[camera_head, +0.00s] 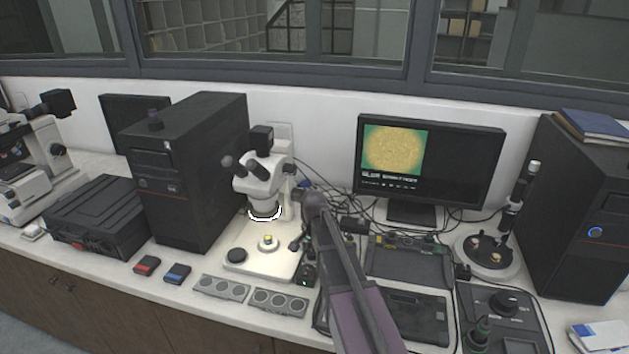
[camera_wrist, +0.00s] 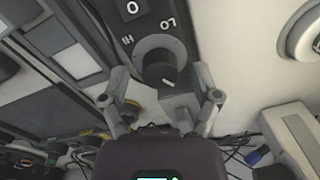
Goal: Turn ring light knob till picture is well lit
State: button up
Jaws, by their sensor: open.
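The ring light knob (camera_wrist: 160,62) is a round grey dial with a dark centre and a pale pointer line, on a dark panel marked HI, LO and 0 in the wrist view. My gripper (camera_wrist: 161,76) is open, one finger on each side of the knob, with a gap showing on both sides. The ring light (camera_head: 265,215) glows white under the microscope (camera_head: 262,178). The monitor (camera_head: 430,160) shows a bright yellow disc with visible grain on a green ground. In the head view my gripper is near the control box (camera_head: 307,274); the knob cannot be made out there.
A microscope base (camera_head: 262,262) with a small sample is left of my arm. Cables run behind it. Grey sample holders (camera_head: 221,288) and red and blue boxes sit near the front edge.

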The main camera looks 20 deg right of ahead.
jog(key=m, duration=0.6)
notch_tip(320, 180, up, 14)
jog(key=p, duration=1.4)
jog(key=s+a+f+n+b, duration=0.1)
jog(key=s+f+n+b, duration=0.3)
jog(key=s+n, duration=0.45)
jog(key=s+a+f+n+b, duration=0.1)
jog(key=s+f+n+b, duration=0.3)
jog(key=s+n, duration=0.45)
notch_tip(320, 180, up, 16)
jog(key=t+y, duration=0.8)
jog(key=y, duration=0.6)
send_over(313, 253)
jog(key=w+d, duration=0.1)
jog(key=w, duration=0.3)
jog(key=shift+w+d+r+m+y, duration=0.3)
jog(key=shift+w+d+r, duration=0.1)
jog(key=shift+r, duration=0.2)
